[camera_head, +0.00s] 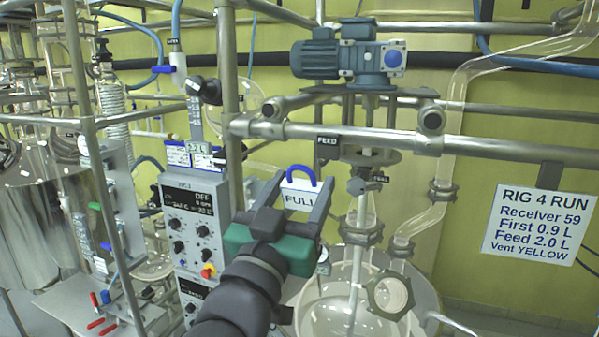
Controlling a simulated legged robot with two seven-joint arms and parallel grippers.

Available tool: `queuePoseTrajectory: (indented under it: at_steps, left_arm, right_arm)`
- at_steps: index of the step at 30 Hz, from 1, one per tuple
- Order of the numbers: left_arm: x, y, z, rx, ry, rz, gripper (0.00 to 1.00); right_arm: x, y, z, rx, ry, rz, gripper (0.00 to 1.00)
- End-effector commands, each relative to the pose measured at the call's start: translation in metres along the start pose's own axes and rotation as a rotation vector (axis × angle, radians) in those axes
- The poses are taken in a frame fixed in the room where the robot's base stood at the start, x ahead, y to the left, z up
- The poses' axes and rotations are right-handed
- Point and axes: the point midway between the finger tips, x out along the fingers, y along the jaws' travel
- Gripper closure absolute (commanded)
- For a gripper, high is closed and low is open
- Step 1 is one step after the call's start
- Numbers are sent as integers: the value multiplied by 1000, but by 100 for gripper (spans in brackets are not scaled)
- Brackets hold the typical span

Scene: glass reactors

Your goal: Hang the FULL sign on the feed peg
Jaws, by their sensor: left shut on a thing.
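The FULL sign (299,200) is a small white plate with dark lettering and a blue loop at its top. My left gripper (302,190) is shut on the FULL sign and holds it upright, with the blue loop standing clear above the fingers. A black FEED label (327,140) is on the horizontal steel bar, above and a little right of the sign. The feed peg itself cannot be made out clearly near that label. The sign appears below the bar and apart from it. My right gripper is not in view.
A blue-grey motor (347,55) stands above the bar. A glass vessel (325,308) with tubes and a stirrer shaft is behind and right of my gripper. A control box (190,222) stands left. A RIG 4 RUN notice (540,222) hangs at the right.

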Motion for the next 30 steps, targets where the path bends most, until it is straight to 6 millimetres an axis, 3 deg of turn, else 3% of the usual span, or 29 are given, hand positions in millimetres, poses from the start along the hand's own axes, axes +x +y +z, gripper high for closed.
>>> queuePoseTrajectory:
  at_steps: [30]
  left_arm:
    - [52,0,21,0,-2,1,81]
  right_arm:
    - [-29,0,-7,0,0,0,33]
